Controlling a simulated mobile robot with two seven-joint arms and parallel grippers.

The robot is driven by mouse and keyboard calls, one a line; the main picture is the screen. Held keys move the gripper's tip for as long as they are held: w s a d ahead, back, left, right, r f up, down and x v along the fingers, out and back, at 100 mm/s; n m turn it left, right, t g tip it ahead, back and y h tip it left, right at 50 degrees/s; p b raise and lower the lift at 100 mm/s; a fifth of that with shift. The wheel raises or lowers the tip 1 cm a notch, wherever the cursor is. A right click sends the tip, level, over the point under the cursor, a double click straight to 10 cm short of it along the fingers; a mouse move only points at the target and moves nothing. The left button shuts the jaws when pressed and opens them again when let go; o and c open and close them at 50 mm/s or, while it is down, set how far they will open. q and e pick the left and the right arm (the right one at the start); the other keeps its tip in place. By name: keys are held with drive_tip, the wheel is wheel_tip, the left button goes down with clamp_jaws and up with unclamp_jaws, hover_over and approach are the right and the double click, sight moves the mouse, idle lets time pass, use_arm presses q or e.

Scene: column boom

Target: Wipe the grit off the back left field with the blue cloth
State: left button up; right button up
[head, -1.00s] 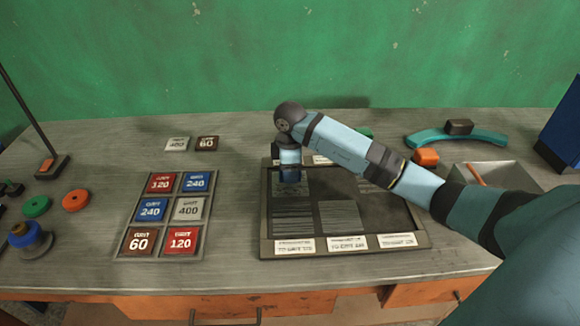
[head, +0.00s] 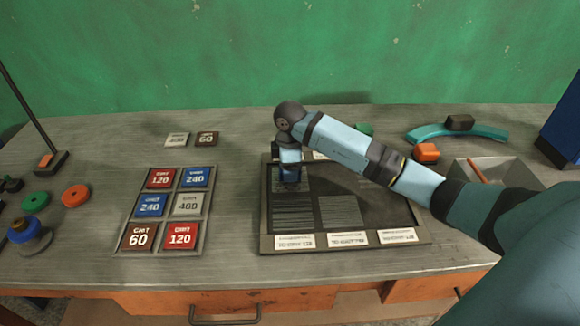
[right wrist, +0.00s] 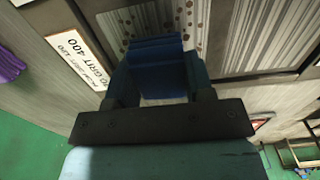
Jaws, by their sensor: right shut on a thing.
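My right gripper (head: 290,182) points down over the back left field (head: 304,187) of the dark tray (head: 264,225). It is shut on the blue cloth (right wrist: 155,62), a folded block between its fingers in the right wrist view. The cloth is at the field's surface; whether it is pressed down I cannot tell. Dark grit specks (right wrist: 192,22) show on the pale field beside the cloth. The gripper and cloth hide part of this field. My left gripper is not in view.
Front left (head: 293,214) and front middle (head: 340,212) striped fields lie nearer, with white labels along the tray's front rim. A rack of grit tiles (head: 207,205) stands left of the tray. A grey bin (head: 515,170), an orange block (head: 426,152) and a teal curved piece (head: 485,132) lie right.

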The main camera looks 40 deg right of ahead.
drive_tip(key=shift+f, duration=0.25)
drive_tip(key=shift+f, duration=0.5)
drive_tip(key=shift+a, duration=0.1)
drive_tip(key=shift+w+a+r, duration=0.15)
drive_tip(key=shift+w+a, duration=0.25)
drive_tip(key=shift+a, duration=0.2)
drive_tip(key=shift+w+a, duration=0.1)
drive_tip(key=shift+a, duration=0.05)
